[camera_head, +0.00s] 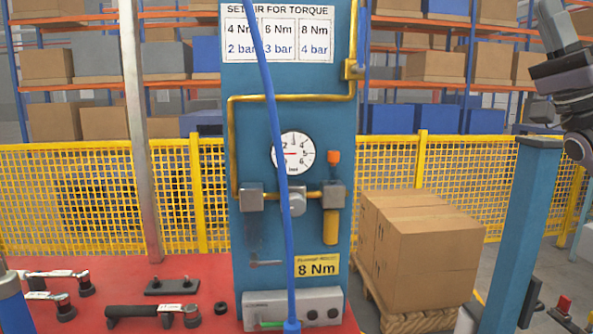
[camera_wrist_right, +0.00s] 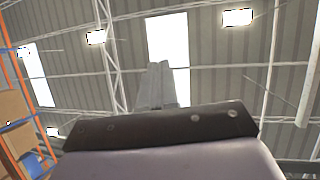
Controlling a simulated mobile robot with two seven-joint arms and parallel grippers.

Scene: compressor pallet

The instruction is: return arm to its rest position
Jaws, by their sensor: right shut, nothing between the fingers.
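My right gripper (camera_head: 549,14) is at the top right of the head view, raised and pointing up, with its wrist (camera_head: 568,80) below it. In the right wrist view its fingers (camera_wrist_right: 158,85) are together and empty, against the warehouse roof. It is well to the right of the blue panel (camera_head: 240,150) and touches nothing that I can see. My left gripper is not in view.
The panel carries a round gauge (camera_head: 293,153), yellow pipe and an "8 Nm" sign (camera_head: 317,265). A blue hose (camera_head: 275,120) hangs before it. Tools lie on the red table (camera_head: 120,270). A blue post (camera_head: 525,220) stands below my right arm. Cartons (camera_head: 425,260) sit on a pallet.

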